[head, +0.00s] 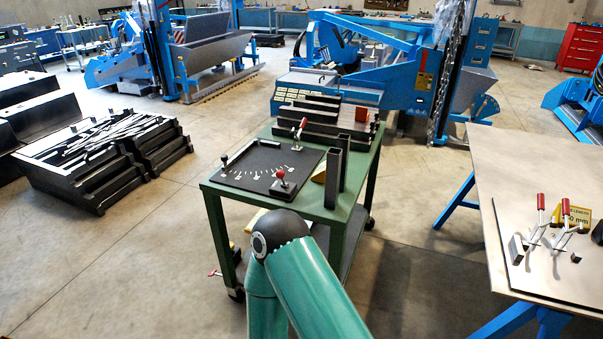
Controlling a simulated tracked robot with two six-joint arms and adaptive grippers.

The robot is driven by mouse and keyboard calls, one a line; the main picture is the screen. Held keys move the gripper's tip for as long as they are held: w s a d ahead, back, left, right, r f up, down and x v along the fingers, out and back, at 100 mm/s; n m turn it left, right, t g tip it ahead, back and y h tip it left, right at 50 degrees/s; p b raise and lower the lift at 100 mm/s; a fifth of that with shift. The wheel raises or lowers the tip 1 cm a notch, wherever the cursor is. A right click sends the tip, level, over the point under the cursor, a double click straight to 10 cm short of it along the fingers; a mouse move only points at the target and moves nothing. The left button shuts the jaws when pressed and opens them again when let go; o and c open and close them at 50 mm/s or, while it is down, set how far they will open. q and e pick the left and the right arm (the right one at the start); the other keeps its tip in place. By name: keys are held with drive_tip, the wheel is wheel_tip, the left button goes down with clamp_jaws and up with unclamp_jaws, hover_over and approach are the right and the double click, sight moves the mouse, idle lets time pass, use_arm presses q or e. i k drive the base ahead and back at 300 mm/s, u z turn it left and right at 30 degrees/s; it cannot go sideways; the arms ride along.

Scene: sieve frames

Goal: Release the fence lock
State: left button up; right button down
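A black plate with a white angle scale (258,166) lies on the green cart (212,190). A red-knobbed lever (280,174) stands at the plate's near edge. A second red-handled lever (301,127) is at the foot of the dark stepped fence bars (322,118) behind the plate. I cannot tell which lever is the fence lock, or whether either is locked. My own teal arm rises from the bottom centre, and its dark elbow is in front of the cart's near edge. Neither gripper shows in this view.
A table (488,180) at right carries red-handled clamps (541,215). Dark stacked bars (100,150) are at left. Floor is clear between them and the cart.

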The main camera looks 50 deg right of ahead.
sight(280, 173)
drive_tip(key=z, duration=0.3)
drive_tip(key=i, duration=1.05)
drive_tip(key=z, duration=0.35)
drive_tip(key=k, duration=0.9)
drive_tip(key=z, duration=0.2)
drive_tip(key=i, duration=0.95)
drive_tip(key=u, duration=0.05)
